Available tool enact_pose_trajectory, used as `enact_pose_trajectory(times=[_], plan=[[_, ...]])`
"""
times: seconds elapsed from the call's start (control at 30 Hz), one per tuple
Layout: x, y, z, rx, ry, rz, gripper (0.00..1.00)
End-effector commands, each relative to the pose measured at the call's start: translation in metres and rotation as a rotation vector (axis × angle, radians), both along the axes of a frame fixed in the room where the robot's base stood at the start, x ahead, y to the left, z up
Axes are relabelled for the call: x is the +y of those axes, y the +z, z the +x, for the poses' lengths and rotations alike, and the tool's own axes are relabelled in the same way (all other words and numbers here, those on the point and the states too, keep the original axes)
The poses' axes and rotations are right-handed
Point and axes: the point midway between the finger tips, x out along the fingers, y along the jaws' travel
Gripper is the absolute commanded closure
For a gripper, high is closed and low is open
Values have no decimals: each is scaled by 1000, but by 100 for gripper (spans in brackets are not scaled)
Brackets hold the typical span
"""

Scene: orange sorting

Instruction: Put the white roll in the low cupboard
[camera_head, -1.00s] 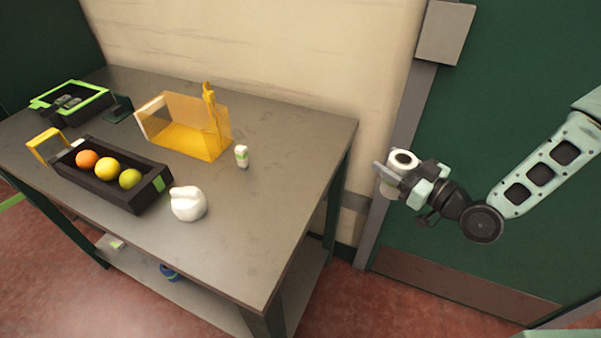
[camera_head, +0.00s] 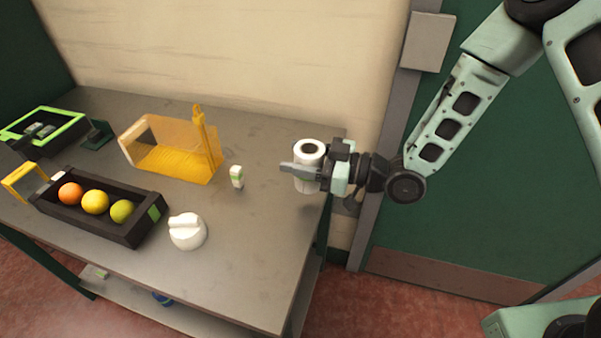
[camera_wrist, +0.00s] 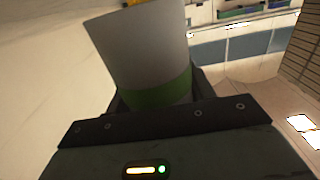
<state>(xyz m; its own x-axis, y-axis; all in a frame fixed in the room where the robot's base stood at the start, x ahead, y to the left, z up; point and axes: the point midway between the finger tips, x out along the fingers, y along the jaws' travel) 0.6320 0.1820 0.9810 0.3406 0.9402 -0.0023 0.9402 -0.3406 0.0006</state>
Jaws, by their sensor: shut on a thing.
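The white roll (camera_head: 309,152) is upright in my gripper (camera_head: 300,170), over the right end of the table (camera_head: 255,225). My gripper is shut on it from the right. In the wrist view the roll (camera_wrist: 145,45) shows as a white cylinder with a green band at its lower part, tilted in the picture. I cannot tell how high the roll is above the table top. No cupboard can be made out in these frames.
On the table stand a small white-green bottle (camera_head: 237,176), a white rounded object (camera_head: 187,232), a yellow clear-sided bin (camera_head: 175,160), a dark crate (camera_head: 120,232) with several fruits, and a green-rimmed tray (camera_head: 45,130). A wall is behind; a green door (camera_head: 480,200) is right.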

Motion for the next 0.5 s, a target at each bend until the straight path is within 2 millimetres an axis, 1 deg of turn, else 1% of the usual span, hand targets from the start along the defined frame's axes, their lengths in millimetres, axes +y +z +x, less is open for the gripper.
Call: enact_pose_trajectory(times=[0.13, 0.3, 0.4, 0.5], plan=[[0, -12, 0, 3, 0, 1, 71], [0, -35, 0, 2, -1, 1, 71], [0, -43, 0, 1, -1, 1, 71], [0, -45, 0, -1, -1, 1, 71]])
